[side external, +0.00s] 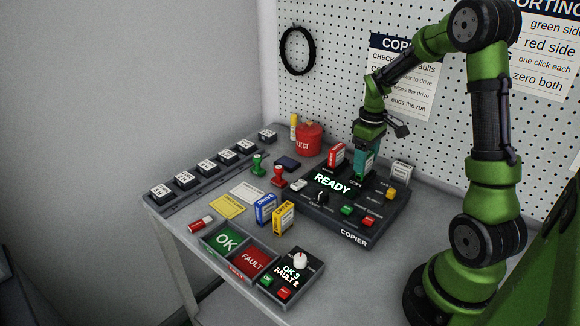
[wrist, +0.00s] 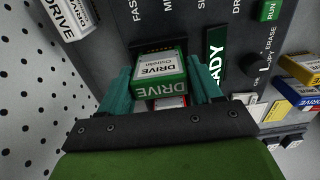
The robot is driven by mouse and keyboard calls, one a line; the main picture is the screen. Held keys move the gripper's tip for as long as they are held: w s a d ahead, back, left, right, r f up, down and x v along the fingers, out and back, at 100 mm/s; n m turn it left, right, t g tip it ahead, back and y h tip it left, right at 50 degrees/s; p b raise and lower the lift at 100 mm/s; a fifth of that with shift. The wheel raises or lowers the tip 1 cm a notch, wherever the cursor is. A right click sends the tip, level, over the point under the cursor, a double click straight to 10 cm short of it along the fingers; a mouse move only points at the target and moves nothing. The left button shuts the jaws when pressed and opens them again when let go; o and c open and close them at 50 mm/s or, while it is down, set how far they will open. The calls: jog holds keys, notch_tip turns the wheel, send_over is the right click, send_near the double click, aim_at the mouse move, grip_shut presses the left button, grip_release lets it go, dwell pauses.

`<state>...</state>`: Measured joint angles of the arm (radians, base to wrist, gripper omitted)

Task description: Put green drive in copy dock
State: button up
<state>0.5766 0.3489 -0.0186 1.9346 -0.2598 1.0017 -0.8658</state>
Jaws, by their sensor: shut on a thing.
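The green drive (wrist: 160,76), with a white label, is between the teal fingers of my gripper (side external: 364,172) in the wrist view. My gripper is shut on it, over the back part of the dark copier (side external: 352,236). In the side view the fingers largely hide the drive. A dark slot edge (wrist: 152,47) shows right beside the drive in the wrist view. I cannot tell whether the drive's lower end is inside the slot or just above it. The copier's screen (side external: 332,183) reads READY.
A red drive (side external: 336,154) stands just left of my gripper, and a white drive (side external: 402,171) stands to its right. Blue (side external: 265,208) and yellow (side external: 284,216) drives stand in front of the copier. A red bin (side external: 308,139) stands behind. OK (side external: 226,240) and FAULT (side external: 253,261) trays are at the front.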

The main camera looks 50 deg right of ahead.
jog(key=shift+f, duration=0.65)
dwell(1.4)
jog(key=o, duration=1.3)
jog(key=shift+r, duration=3.55)
